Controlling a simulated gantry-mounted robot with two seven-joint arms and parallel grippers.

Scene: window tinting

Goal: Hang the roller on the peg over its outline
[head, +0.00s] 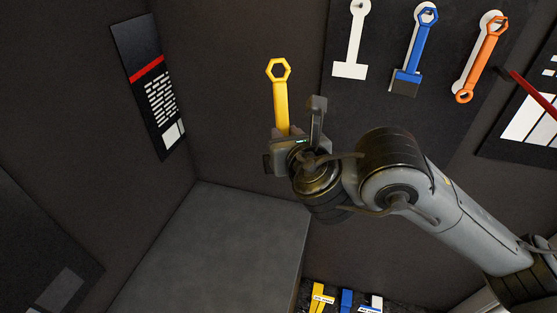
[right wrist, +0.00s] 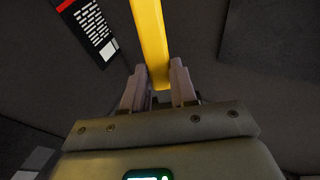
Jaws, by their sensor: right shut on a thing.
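The roller (head: 280,100) is a yellow tool with a hexagonal ring at its upper end. It stands nearly upright in the head view. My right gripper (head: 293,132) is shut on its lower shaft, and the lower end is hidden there. In the right wrist view the yellow shaft (right wrist: 150,40) runs up from between the fingers (right wrist: 160,80). A bare white outline (head: 354,40) with a wide foot is on the dark board, right of the roller. A small peg (head: 361,6) shows at its top. The roller is apart from the board in the picture. My left gripper is out of view.
A blue tool (head: 415,50) and an orange tool (head: 482,60) hang over white outlines on the board (head: 450,110). A grey bench top (head: 215,245) lies below, and coloured items (head: 345,300) sit at the bottom. A poster (head: 155,90) is on the left wall.

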